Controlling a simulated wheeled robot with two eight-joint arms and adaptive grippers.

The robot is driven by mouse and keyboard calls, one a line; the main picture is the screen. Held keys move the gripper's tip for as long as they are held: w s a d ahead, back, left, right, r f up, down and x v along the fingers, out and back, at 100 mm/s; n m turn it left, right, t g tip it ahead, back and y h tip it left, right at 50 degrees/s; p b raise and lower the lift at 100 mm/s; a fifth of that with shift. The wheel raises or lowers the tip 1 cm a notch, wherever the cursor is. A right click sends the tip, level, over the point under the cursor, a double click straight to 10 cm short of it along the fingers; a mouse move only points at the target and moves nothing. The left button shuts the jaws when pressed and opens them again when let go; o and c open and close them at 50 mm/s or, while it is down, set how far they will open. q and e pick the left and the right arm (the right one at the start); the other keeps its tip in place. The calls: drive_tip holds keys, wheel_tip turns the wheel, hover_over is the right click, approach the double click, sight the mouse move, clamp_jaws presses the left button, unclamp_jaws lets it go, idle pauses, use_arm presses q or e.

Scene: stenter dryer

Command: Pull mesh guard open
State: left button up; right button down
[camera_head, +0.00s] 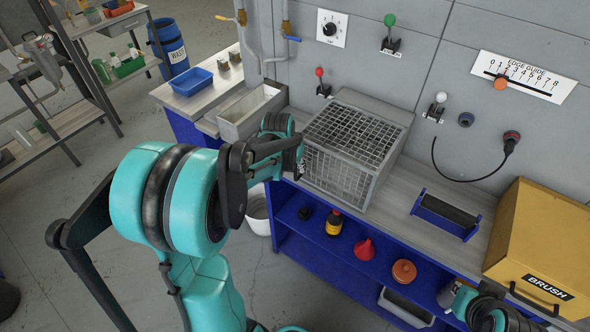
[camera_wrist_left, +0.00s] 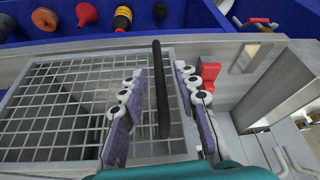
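The mesh guard (camera_head: 350,135) is a grey wire-mesh box on the bench against the machine wall, with mesh on its top and front. Its mesh also fills the left of the left wrist view (camera_wrist_left: 60,105). A black bar handle (camera_wrist_left: 161,90) stands out from the guard at its edge. My left gripper (camera_head: 297,155) is at the guard's left front edge. In the left wrist view my left gripper (camera_wrist_left: 158,78) is open, its two fingers on either side of the handle with gaps visible. My right gripper (camera_head: 488,310) is low at the right; its fingers are unclear.
A yellow brush box (camera_head: 535,240) stands on the bench at right, near my right arm. A blue-framed roller (camera_head: 446,215) lies between it and the guard. An open metal trough (camera_head: 250,110) is left of the guard. The shelf below holds a bottle (camera_head: 334,223) and a red funnel (camera_head: 365,250).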

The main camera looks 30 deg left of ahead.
use_arm(q)
drive_tip(key=shift+x, duration=1.05)
clamp_jaws()
